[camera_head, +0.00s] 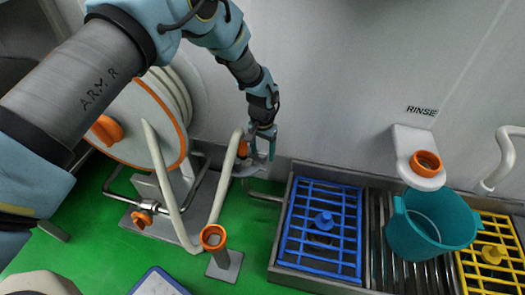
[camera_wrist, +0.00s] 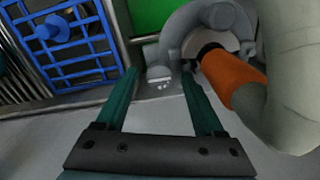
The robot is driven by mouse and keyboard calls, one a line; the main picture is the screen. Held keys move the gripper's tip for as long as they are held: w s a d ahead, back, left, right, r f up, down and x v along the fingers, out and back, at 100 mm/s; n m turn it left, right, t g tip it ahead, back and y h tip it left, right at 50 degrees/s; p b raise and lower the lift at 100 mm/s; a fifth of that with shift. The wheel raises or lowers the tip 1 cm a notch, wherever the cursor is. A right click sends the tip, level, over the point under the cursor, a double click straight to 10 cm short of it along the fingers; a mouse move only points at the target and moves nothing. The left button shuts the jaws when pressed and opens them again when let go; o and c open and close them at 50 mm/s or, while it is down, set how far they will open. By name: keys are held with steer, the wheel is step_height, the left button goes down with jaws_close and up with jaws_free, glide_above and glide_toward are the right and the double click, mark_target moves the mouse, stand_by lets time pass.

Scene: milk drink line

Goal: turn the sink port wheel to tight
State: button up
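My gripper (camera_head: 264,150) is low by the wall at the left end of the sink. In the wrist view its two teal fingers (camera_wrist: 160,73) are apart, with nothing clearly held. A grey rounded port fitting (camera_wrist: 180,32) is just beyond the right finger. An orange hose end (camera_wrist: 230,76) on a thick pale hose (camera_wrist: 292,85) meets this fitting; I cannot tell whether it is locked. A small grey block with pale marks (camera_wrist: 161,80) shows between the fingertips. I cannot make out a separate wheel or its setting. In the head view the orange hose end (camera_head: 243,149) is left of my gripper.
A blue grate (camera_head: 296,246), a teal bucket (camera_head: 400,240) and a yellow grate (camera_head: 472,265) are at the sink. A hose reel (camera_head: 130,130) and an orange-topped post (camera_head: 213,238) stand left. A RINSE holder (camera_head: 408,145) is on the wall.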

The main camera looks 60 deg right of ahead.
mark_target(262, 154)
steer(key=shift+r, duration=0.1)
step_height(262, 154, up, 11)
steer(key=p, duration=0.1)
steer(key=shift+f, duration=0.2)
stand_by(0.7)
